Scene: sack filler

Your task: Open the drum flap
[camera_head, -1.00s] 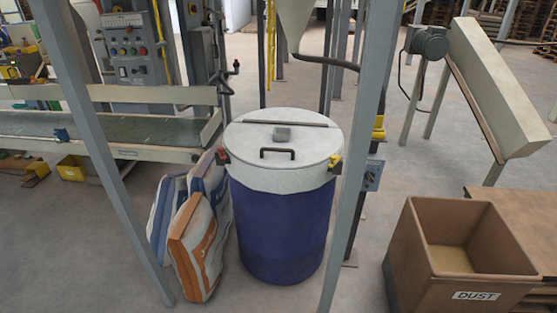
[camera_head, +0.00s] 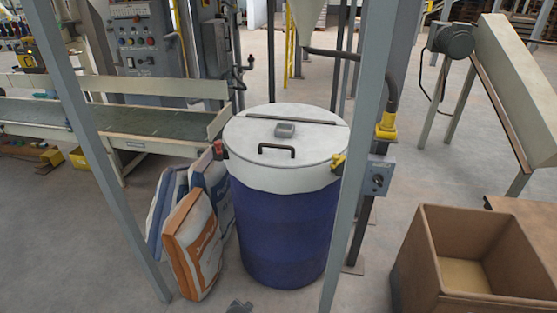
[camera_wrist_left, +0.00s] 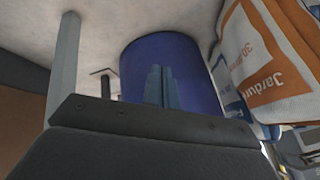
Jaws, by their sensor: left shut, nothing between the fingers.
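The blue drum (camera_head: 285,235) stands upright in the middle of the head view, with a white top. Its flap (camera_head: 265,135), with a dark handle (camera_head: 277,149) near the front edge, lies flat and shut. A straight hinge line crosses the lid behind it. A red clamp (camera_head: 218,150) sits at the left rim and a yellow one (camera_head: 338,161) at the right. My left gripper (camera_head: 239,306) just shows at the bottom edge, low in front of the drum and away from the flap. In the left wrist view its fingers (camera_wrist_left: 160,85) are together, empty, with the drum (camera_wrist_left: 185,60) beyond. My right gripper is out of view.
Frame posts (camera_head: 355,180) flank the drum at left and right front. Filled sacks (camera_head: 190,240) lean at its left. A brown box (camera_head: 430,260) stands at the right, a conveyor (camera_head: 150,118) at the left. Space above the lid looks open.

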